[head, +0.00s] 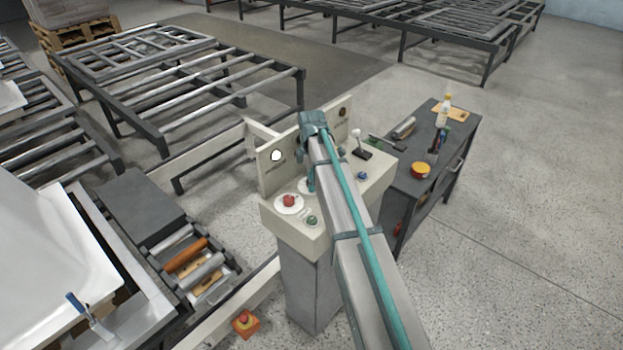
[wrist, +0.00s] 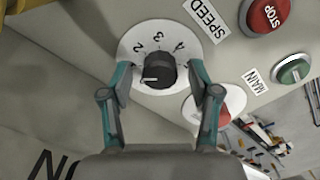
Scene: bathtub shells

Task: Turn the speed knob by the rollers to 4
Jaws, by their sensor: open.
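The dark round speed knob (wrist: 158,72) sits on a white dial plate (wrist: 135,38) beside a SPEED label (wrist: 205,18) in the wrist view. Digits 2, 3 and 4 show around it. The knob's white mark is at its lower left and points left, away from the 4. The digit that might lie there is not readable. My gripper (wrist: 160,75) is open, with one finger on each side of the knob; contact is unclear. In the head view my arm hides the knob and most of the gripper above the control console (head: 275,222).
The red STOP button (wrist: 268,14) and green MAIN button (wrist: 292,70) are close to the right finger. Another white plate with a red part (wrist: 228,99) lies behind that finger. Rollers (head: 195,265) stand left of the console, a tool cart (head: 455,150) right.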

